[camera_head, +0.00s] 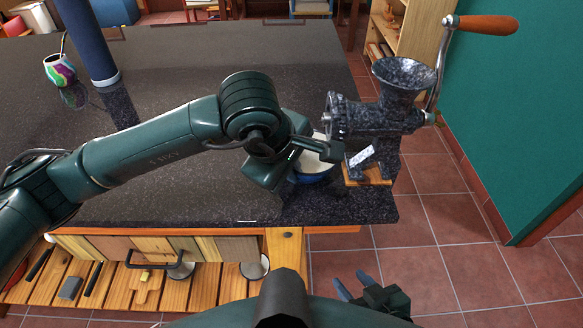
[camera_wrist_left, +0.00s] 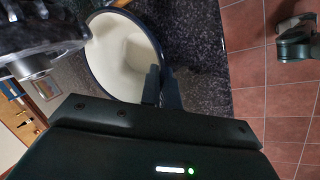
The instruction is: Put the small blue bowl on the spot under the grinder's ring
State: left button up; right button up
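The small blue bowl (camera_head: 312,178), white inside, is at the counter's right end, just left of the grinder's wooden base. My left gripper (camera_head: 318,145) reaches over it. In the left wrist view, my left gripper's fingers (camera_wrist_left: 161,85) are close together on either side of the bowl's rim, one inside and one outside the bowl (camera_wrist_left: 118,60). The grinder (camera_head: 385,115) is speckled dark grey, with its ring (camera_head: 328,120) facing left above the bowl's far side. The ring also shows in the left wrist view (camera_wrist_left: 32,66). The spot is not discernible. My right gripper (camera_head: 355,285) is open and empty, off the counter.
The dark counter (camera_head: 180,70) is mostly clear on the left. A colourful cup (camera_head: 60,70) stands at the far left. The grinder's crank with its orange handle (camera_head: 487,25) sticks out to the right. Tiled floor lies beyond the counter's right edge.

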pick_arm(q)
jog(key=o, duration=0.4)
jog(key=shift+o, duration=0.2)
jog(key=shift+r+p, duration=0.25)
jog(key=shift+p, duration=0.1)
jog(key=shift+s+a+r, duration=0.1)
jog(key=shift+r, duration=0.2)
jog(key=v, duration=1.1)
jog(key=shift+s+b, duration=0.2)
jog(key=shift+b, duration=0.25)
jog(key=shift+a, duration=0.1)
